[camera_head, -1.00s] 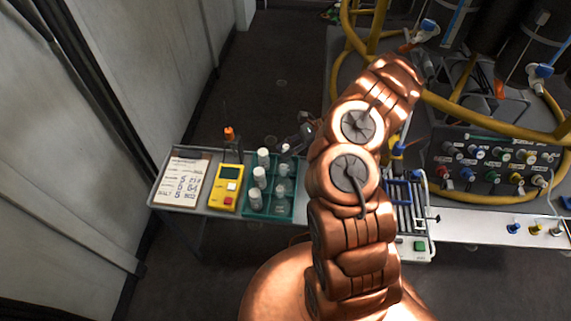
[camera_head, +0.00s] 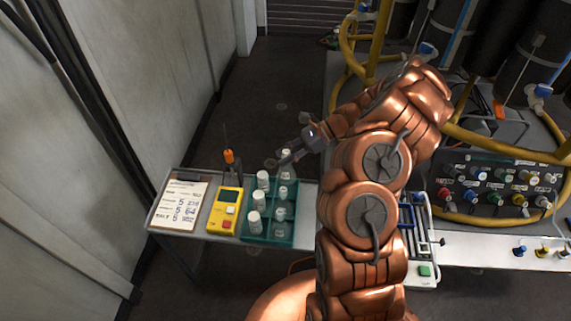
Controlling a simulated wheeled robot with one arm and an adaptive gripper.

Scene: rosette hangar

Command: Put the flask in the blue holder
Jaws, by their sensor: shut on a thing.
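A small flask (camera_head: 287,155) with a pale cap shows at my gripper (camera_head: 280,160), over the far right corner of the green tray. My gripper is shut on it, and the fingers partly cover it. The flask seems to be a little above the tray, though its lower part is hard to make out. A blue frame, perhaps the blue holder (camera_head: 406,226), shows just right of my arm on a white device. My arm hides much of it.
The green tray (camera_head: 246,238) holds several white-capped bottles. A yellow meter (camera_head: 226,209) and a written sheet (camera_head: 180,205) lie left of it. A connector panel (camera_head: 497,186) and yellow hoses stand at the right.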

